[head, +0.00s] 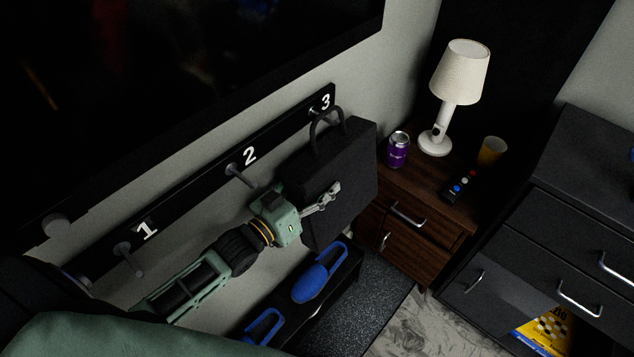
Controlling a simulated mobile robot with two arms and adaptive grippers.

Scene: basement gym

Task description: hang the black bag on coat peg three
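The black bag (340,180) is upright against the wall at the right end of the black peg rail (198,187). Its raised handle loop (327,123) is at peg three (313,112), below the white number 3. The handle appears to be around the peg, but the contact is too dark to be sure. My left gripper (334,190) is in front of the bag's broad face, well below the handle. Whether its fingers touch the bag or are spread is unclear. My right gripper is out of view.
Peg two (240,174) and peg one (130,258) are bare. Below is a dark rack (330,300) with blue items (320,275). Right of the bag, a wooden cabinet (425,195) holds a lamp (460,75), purple can (397,150), yellow cup (491,151) and remote (460,186).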

